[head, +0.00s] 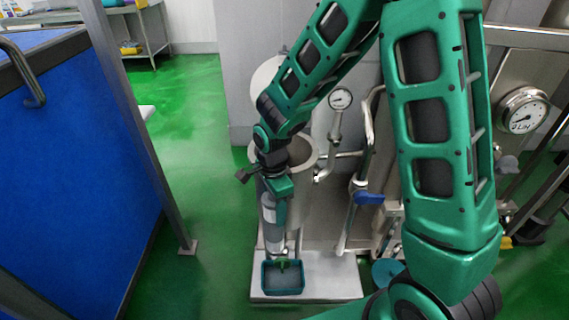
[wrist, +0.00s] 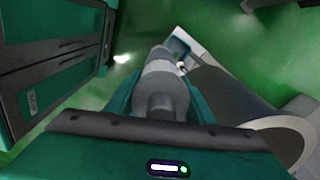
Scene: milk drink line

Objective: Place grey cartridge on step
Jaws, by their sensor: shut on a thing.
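The grey cartridge (head: 270,236) is a long cylinder with a paler band, hanging roughly upright under my wrist in the head view. My gripper (head: 279,203) is shut on its upper part. In the wrist view the cartridge (wrist: 161,85) runs away from the camera between my teal fingers. The step (head: 335,277) is a low, pale slab at the foot of the machine. The cartridge's lower end is above or near the back of the step. I cannot tell whether it touches.
A teal tray (head: 283,291) sits on the step's front left. A round vessel (head: 301,152), a gauge (head: 340,99) and a pipe with a blue-handled valve (head: 368,198) stand close behind and right. A blue panel (head: 80,160) with a metal post is left. Green floor between is clear.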

